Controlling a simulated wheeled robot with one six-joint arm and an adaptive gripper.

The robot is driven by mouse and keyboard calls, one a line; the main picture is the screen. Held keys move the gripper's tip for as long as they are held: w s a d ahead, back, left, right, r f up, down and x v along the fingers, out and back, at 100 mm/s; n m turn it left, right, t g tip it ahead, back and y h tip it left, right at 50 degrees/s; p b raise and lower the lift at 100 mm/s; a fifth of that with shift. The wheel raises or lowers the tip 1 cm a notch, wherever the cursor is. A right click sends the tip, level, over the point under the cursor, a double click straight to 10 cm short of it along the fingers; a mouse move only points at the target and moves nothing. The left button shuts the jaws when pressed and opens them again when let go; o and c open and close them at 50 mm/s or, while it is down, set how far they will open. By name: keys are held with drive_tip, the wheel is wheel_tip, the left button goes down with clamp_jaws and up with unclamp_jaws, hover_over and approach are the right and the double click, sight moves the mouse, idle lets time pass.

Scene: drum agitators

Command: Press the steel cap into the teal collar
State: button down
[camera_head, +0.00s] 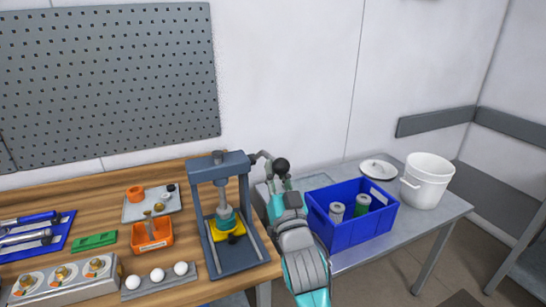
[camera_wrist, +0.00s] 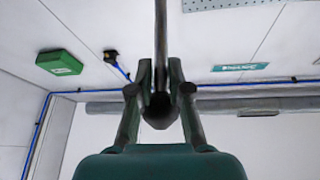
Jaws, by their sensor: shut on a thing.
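The grey press (camera_head: 191,195) stands at the right end of the wooden bench. The teal collar (camera_head: 227,222) sits on a yellow fixture (camera_head: 222,235) under the press ram (camera_head: 222,190). The ram is down close over the collar, so I cannot make out the steel cap. A dark lever (camera_head: 263,155) comes off the upper right of the press. My gripper (camera_head: 278,176) is beside the press, by the lever's black ball knob (camera_head: 281,165). In the wrist view the fingers are shut on the lever's dark knob (camera_wrist: 160,110), with the rod rising above it.
A blue crate (camera_head: 345,236) with two cylinders, a white bucket (camera_head: 428,178) and a pale lid (camera_head: 378,169) are on the grey table at right. Left of the press are an orange holder (camera_head: 152,238), a grey tray (camera_head: 150,207) and a strip with white balls (camera_head: 158,284).

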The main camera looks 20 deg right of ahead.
drive_tip(key=shift+s+d+f, duration=0.1)
drive_tip(key=shift+s+f, duration=0.2)
drive_tip(key=shift+f, duration=0.3)
drive_tip(key=shift+s+d+f, duration=0.1)
drive_tip(key=shift+s+f, duration=0.15)
drive_tip(key=shift+f, duration=0.35)
drive_tip(key=shift+w+d+f, duration=0.1)
drive_tip(key=shift+f, duration=0.05)
drive_tip(key=c, duration=0.8)
unclamp_jaws()
drive_tip(key=shift+d, duration=0.15)
drive_tip(key=shift+a, duration=0.2)
drive_tip(key=v, duration=1.2)
